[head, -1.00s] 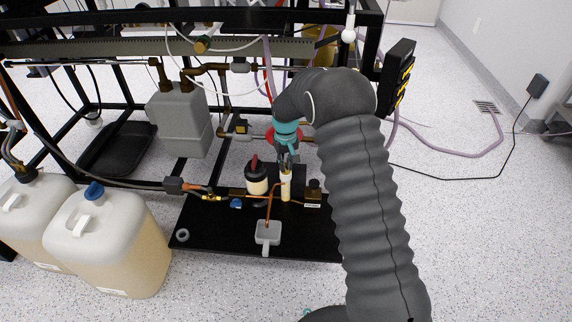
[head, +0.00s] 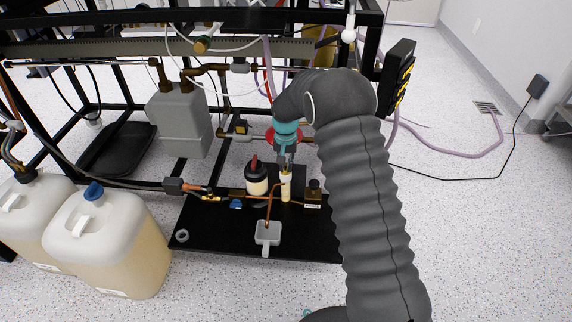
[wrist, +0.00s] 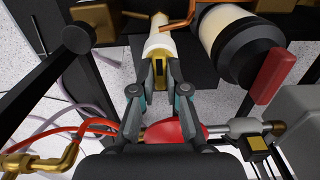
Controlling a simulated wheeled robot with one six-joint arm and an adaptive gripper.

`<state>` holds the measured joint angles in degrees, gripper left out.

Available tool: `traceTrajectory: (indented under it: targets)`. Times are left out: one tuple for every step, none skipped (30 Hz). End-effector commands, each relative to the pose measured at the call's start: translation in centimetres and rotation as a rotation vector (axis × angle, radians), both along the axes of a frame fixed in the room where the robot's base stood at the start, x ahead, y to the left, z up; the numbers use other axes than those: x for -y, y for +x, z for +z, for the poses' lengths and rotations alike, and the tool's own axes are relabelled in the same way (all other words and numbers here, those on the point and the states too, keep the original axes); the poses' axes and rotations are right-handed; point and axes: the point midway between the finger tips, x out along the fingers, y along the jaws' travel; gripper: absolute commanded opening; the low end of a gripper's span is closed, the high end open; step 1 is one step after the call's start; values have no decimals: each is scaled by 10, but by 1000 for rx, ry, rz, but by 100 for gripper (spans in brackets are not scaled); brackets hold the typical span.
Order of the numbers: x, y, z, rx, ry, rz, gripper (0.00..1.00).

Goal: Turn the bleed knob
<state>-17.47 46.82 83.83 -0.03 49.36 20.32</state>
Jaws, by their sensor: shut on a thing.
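A slim cream cylinder (head: 286,191) stands upright on the black base plate, below my gripper (head: 286,167). In the wrist view the cylinder (wrist: 160,38) has a white collar (wrist: 159,47). My gripper (wrist: 160,75) points down onto its top. The fingers are shut on a small part with yellow and dark faces (wrist: 160,72), which I take to be the bleed knob. The fingers hide much of it, and its turn angle cannot be read.
A wider black-capped cylinder (head: 257,184) with a red handle (wrist: 275,76) stands close beside the slim one. A copper tube (head: 269,207) leads to a small clear cup (head: 267,233). A red part (wrist: 178,131) and pipe lie close behind my gripper. Frame bars surround the area.

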Motion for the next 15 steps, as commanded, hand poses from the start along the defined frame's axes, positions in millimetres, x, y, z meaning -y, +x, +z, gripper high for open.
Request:
traceTrajectory:
  targets:
    - [0, 0, 0, -1, 0, -2, 0]
    - [0, 0, 0, -1, 0, -2, 0]
    - [0, 0, 0, -1, 1, -2, 0]
    - [0, 0, 0, -1, 1, -2, 0]
    - [0, 0, 0, -1, 1, -2, 0]
    - [0, 0, 0, -1, 1, -2, 0]
    - [0, 0, 0, -1, 1, -2, 0]
    - [0, 0, 0, -1, 1, -2, 16]
    - [0, 0, 0, -1, 1, -1, 26]
    - [0, 0, 0, -1, 1, -1, 33]
    - [0, 0, 0, -1, 1, -1, 39]
    - [0, 0, 0, -1, 1, -1, 39]
    - [0, 0, 0, -1, 0, -1, 39]
    - [0, 0, 0, -1, 0, -1, 39]
    - [0, 0, 0, -1, 0, -1, 39]
